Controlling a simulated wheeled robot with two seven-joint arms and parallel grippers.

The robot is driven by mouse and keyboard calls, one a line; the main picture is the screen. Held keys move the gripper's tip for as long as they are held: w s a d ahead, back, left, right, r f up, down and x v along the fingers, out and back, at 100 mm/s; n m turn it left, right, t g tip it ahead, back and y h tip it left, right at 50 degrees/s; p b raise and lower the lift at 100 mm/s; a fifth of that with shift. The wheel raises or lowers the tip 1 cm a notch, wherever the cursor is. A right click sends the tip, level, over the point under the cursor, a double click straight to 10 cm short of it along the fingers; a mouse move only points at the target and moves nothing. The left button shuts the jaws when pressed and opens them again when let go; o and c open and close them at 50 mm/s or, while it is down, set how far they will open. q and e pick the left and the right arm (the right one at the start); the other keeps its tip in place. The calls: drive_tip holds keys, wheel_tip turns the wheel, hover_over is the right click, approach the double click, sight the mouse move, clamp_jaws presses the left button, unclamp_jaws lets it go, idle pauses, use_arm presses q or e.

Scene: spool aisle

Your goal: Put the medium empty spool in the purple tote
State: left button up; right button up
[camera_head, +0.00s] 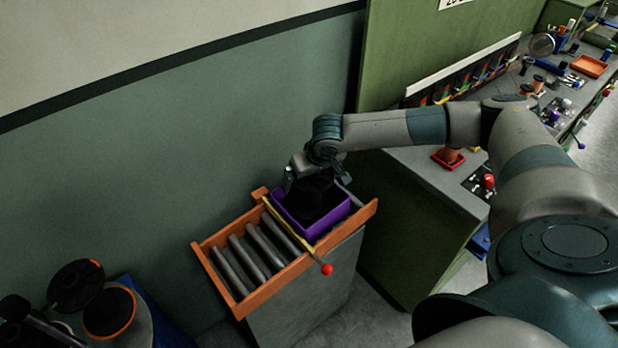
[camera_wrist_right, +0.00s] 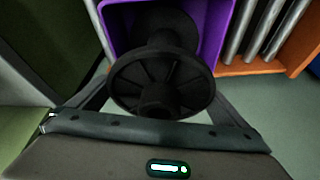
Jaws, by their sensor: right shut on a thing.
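A black spool (camera_head: 312,196) with no wire visible on it is at the purple tote (camera_head: 326,226), its lower part inside the walls. The tote stands on an orange-framed roller rack. My right gripper (camera_head: 308,172) is above the tote and shut on the spool. In the right wrist view the spool (camera_wrist_right: 163,82) lies between the two fingers, its near flange facing the camera, with the purple tote (camera_wrist_right: 219,24) behind it. I cannot tell whether the spool touches the tote's floor. My left gripper is not in view.
Black spools with orange rims (camera_head: 108,310) stand at the lower left. A cluttered bench (camera_head: 540,95) is at the right.

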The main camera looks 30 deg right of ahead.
drive_tip(key=shift+f+b, duration=0.3)
drive_tip(key=o, duration=1.2)
drive_tip(key=shift+r, duration=0.15)
drive_tip(key=b+v, duration=0.1)
drive_tip(key=v, duration=1.2)
drive_tip(key=shift+w+r+b, duration=0.1)
drive_tip(key=shift+w+b, duration=0.15)
drive_tip(key=shift+b, duration=0.1)
